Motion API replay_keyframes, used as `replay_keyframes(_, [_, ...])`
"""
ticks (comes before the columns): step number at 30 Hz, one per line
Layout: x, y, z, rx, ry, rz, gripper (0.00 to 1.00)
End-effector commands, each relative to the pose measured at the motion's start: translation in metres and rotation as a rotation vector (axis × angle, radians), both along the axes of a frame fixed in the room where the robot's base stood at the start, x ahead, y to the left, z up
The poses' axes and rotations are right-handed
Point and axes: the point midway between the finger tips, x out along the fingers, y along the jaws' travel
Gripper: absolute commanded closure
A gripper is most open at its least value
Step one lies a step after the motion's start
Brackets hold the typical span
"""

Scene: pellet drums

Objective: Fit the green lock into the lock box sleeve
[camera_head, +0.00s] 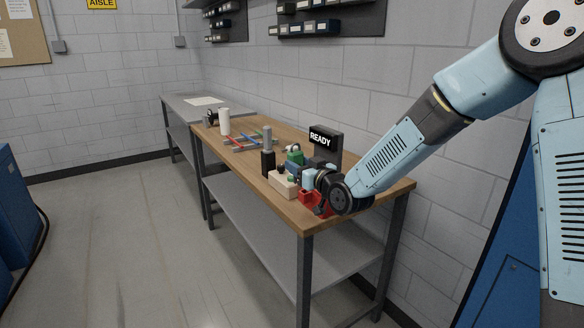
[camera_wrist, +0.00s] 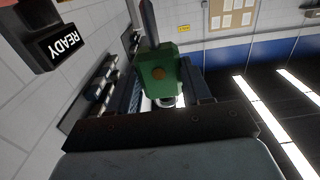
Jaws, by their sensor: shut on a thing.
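The green lock (camera_head: 294,156) shows in the head view above the tabletop, at the end of my arm. In the wrist view the green lock (camera_wrist: 157,78) sits between the two dark fingers, with a round brass-coloured spot on its face. My gripper (camera_head: 302,168) is shut on it; its fingers also show in the wrist view (camera_wrist: 162,85). I cannot tell for sure which object is the lock box sleeve. A black block with a grey upright post (camera_head: 268,160) stands just left of the lock, apart from it. A dark post (camera_wrist: 148,22) shows behind the lock in the wrist view.
A cream block with dark knobs (camera_head: 283,184) and a red bin (camera_head: 308,197) stand near the table's front edge, close to my gripper. A black READY sign (camera_head: 325,139) stands behind.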

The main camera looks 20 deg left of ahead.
Motion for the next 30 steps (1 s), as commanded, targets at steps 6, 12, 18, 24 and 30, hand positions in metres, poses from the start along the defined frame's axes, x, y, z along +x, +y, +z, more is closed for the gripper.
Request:
replay_keyframes(6, [0.017,-0.014,-0.003,0.001,-0.001,-0.002,0.93])
replay_keyframes(12, [0.031,-0.025,-0.005,0.001,0.001,-0.001,0.93])
replay_keyframes(18, [0.029,-0.023,-0.021,0.001,0.001,0.001,0.93])
replay_keyframes(24, [0.029,-0.023,-0.027,0.000,0.000,0.001,0.93])
replay_keyframes(30, [0.029,-0.023,-0.028,0.000,0.000,0.001,0.93])
